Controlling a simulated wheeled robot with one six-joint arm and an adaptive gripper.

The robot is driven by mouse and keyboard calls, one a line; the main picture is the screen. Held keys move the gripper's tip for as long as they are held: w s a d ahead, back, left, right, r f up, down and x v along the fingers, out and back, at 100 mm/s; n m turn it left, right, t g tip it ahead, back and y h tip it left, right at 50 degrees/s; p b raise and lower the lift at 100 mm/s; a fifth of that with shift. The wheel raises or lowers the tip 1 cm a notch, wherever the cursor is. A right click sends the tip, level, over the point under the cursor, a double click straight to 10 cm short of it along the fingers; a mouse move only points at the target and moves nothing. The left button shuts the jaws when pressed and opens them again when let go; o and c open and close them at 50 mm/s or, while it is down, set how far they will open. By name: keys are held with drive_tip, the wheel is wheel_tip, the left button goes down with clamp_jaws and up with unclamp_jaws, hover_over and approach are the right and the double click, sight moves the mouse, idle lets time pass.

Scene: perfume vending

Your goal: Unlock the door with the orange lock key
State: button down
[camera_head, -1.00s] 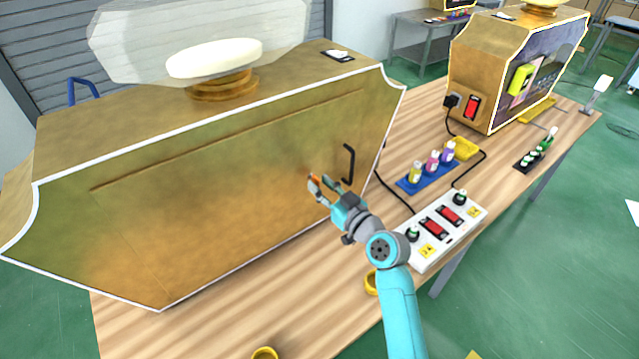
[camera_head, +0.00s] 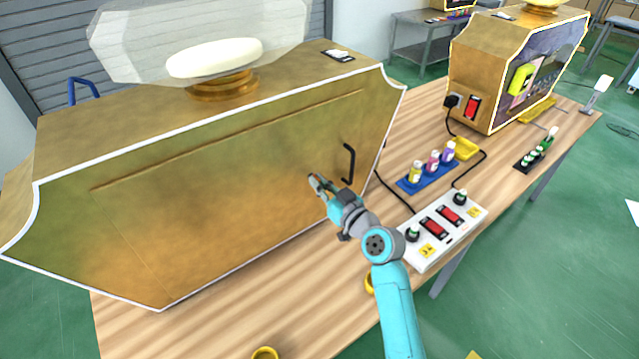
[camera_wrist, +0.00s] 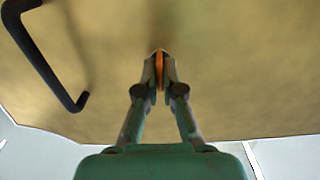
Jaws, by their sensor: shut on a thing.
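My gripper (camera_head: 318,186) is at the front door (camera_head: 230,190) of the large gold vending machine, just left of the black door handle (camera_head: 349,163). In the wrist view its fingertips (camera_wrist: 160,75) are shut on the orange lock key (camera_wrist: 160,72), which points at the gold door. The key's far end is at or very near the door surface; I cannot tell whether it sits in a lock. The handle also shows at upper left in the wrist view (camera_wrist: 45,62). In the head view the key is mostly hidden by the fingers.
A white power strip (camera_head: 437,232) with red switches lies on the wooden table right of my arm. Behind it is a blue tray (camera_head: 404,184) with three small bottles. A second gold machine (camera_head: 478,70) stands at the back right. Yellow rings (camera_head: 264,353) lie near the front edge.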

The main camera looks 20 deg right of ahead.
drive_tip(key=m, duration=0.4)
drive_tip(key=shift+m, duration=0.4)
drive_tip(key=shift+d+f+m, duration=0.1)
drive_tip(key=shift+m, duration=3.1)
drive_tip(key=shift+d+f+m, duration=0.1)
drive_tip(key=shift+m, duration=3.1)
drive_tip(key=c, duration=1.3)
unclamp_jaws()
